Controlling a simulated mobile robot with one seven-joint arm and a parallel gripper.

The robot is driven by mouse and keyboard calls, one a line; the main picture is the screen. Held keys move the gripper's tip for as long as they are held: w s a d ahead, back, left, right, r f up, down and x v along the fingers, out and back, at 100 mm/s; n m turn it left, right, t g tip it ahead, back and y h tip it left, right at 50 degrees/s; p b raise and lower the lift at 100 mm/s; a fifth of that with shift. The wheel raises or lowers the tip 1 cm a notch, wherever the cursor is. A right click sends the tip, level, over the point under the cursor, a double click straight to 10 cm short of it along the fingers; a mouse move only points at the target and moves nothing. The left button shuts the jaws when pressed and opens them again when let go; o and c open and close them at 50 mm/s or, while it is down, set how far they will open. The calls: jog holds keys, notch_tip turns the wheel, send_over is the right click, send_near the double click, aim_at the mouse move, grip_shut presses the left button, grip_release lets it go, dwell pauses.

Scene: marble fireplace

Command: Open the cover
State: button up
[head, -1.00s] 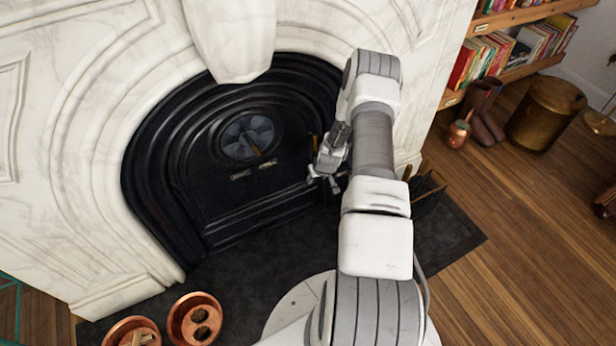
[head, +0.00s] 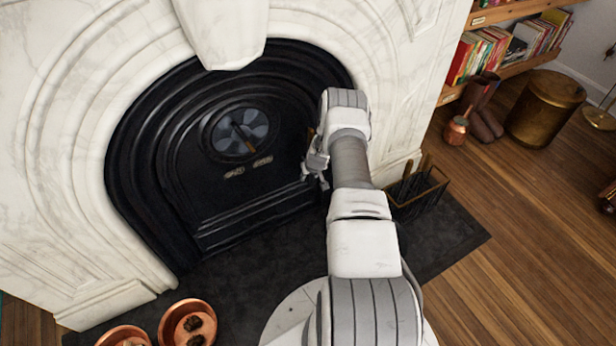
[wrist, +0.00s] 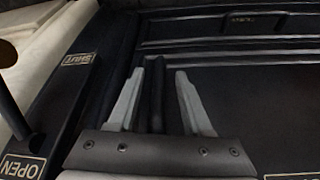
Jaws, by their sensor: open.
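The black fireplace cover (head: 215,190) stands closed in the arch, with a round grey vent (head: 240,134) and two small plates on it. My gripper (head: 318,172) is at the cover's right side in the head view, partly hidden by my arm. In the wrist view my gripper (wrist: 157,92) is open, its two grey fingers spread. A dark upright bar (wrist: 157,95) shows between the fingers; I cannot tell if they touch it. A dark lever (wrist: 12,105) is at the left, near plates reading SHUT (wrist: 77,59) and OPEN (wrist: 22,168).
White marble (head: 70,150) frames the arch. A tool rack (head: 418,190) stands right of my arm. A brass bin (head: 545,108) and bookshelf (head: 510,50) are farther right. Open wood floor lies at lower right.

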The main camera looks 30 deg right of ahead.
jog(key=shift+w+d+f+b, duration=0.1)
jog(key=shift+w+d+b, duration=0.1)
jog(key=shift+w, duration=0.35)
jog(key=shift+w+d+b, duration=0.1)
jog(key=shift+w+b, duration=0.05)
jog(key=shift+w, duration=0.35)
jog(key=shift+w+f+b, duration=0.15)
jog(key=shift+f+b, duration=0.15)
jog(key=shift+f, duration=0.2)
jog(key=shift+c, duration=0.2)
grip_shut()
